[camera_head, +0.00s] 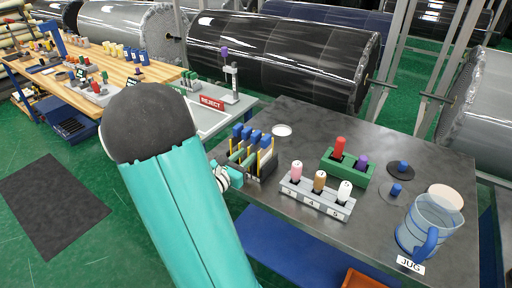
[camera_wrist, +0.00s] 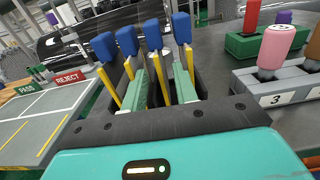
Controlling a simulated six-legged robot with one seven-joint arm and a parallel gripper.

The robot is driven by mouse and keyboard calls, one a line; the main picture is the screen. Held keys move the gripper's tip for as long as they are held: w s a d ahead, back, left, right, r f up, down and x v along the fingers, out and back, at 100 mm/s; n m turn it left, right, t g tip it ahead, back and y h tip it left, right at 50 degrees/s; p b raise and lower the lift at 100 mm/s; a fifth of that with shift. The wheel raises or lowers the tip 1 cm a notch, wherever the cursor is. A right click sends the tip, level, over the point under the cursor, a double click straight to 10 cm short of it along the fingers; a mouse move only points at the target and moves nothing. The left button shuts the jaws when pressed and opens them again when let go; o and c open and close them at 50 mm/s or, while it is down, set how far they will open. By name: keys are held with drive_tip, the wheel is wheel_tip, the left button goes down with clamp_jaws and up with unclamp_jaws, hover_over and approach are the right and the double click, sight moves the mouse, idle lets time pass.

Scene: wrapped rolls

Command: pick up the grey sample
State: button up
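No clearly grey sample shows in either view. A grey numbered rack (camera_head: 315,203) on the dark table holds a pink sample (camera_head: 297,171), a brown sample (camera_head: 319,181) and a white sample (camera_head: 344,191). The pink sample (camera_wrist: 275,46) also shows at the right of the wrist view. My gripper (camera_wrist: 165,65) points toward a dark holder (camera_head: 262,172) with several blue-topped, yellow-and-black pieces (camera_wrist: 152,35). Its two pale green fingers look spread, with no sample between them. In the head view my arm hides most of the gripper.
A green rack (camera_head: 348,172) holds a red and a purple sample. Two blue knobs (camera_head: 396,189), a jug (camera_head: 428,228) and white discs share the table. A REJECT tray (camera_head: 205,118) lies left of the holder. Large wrapped rolls (camera_head: 290,60) stand behind.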

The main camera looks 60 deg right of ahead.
sight(256, 146)
drive_tip(key=d, duration=0.4)
drive_tip(key=s+d, duration=0.1)
drive_tip(key=d, duration=0.1)
drive_tip(key=shift+d, duration=0.4)
clamp_jaws()
